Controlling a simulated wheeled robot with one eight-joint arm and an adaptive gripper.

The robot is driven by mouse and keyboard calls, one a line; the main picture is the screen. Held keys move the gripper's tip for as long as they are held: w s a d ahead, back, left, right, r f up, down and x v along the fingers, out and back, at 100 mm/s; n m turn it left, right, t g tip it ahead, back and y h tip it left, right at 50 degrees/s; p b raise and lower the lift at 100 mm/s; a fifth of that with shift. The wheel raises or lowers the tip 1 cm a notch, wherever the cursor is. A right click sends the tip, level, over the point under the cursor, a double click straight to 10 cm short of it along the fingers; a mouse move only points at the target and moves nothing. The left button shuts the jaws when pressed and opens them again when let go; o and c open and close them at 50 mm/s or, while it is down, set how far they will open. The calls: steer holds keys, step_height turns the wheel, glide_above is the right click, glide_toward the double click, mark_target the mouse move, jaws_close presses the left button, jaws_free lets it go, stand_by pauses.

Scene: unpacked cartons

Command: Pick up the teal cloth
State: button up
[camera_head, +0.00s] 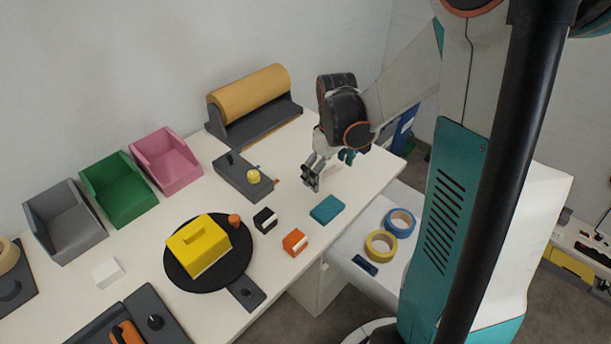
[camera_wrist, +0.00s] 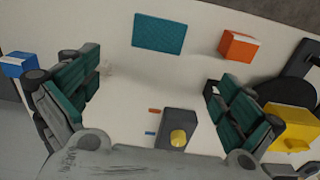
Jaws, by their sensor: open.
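The teal cloth (camera_head: 327,209) is a small folded flat rectangle lying on the white table near its front edge. In the wrist view the teal cloth (camera_wrist: 160,34) lies flat at the top middle, beyond the fingertips. My gripper (camera_head: 312,180) is above the table, up and slightly left of the cloth in the head view, and apart from it. In the wrist view my gripper (camera_wrist: 150,95) has its two teal-padded fingers wide apart with nothing between them but table.
An orange box (camera_head: 295,242) and a black box (camera_head: 265,220) stand left of the cloth. A grey block with a yellow knob (camera_head: 253,177) is left of my gripper. A yellow box (camera_head: 198,245) sits on a black round plate (camera_head: 245,251). Tape rolls (camera_head: 381,244) lie on a lower surface.

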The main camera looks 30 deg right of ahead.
steer(key=f, duration=0.2)
steer(key=b, duration=0.3)
glide_above(328, 207)
steer(key=f, duration=0.8)
steer(key=shift+s+a, duration=0.15)
steer(key=shift+s, duration=0.05)
step_height(328, 207, down, 5)
steer(key=b, duration=0.2)
steer(key=shift+w+b, duration=0.15)
steer(key=shift+b, duration=0.25)
steer(key=shift+c, duration=0.2)
steer(key=c, duration=0.8)
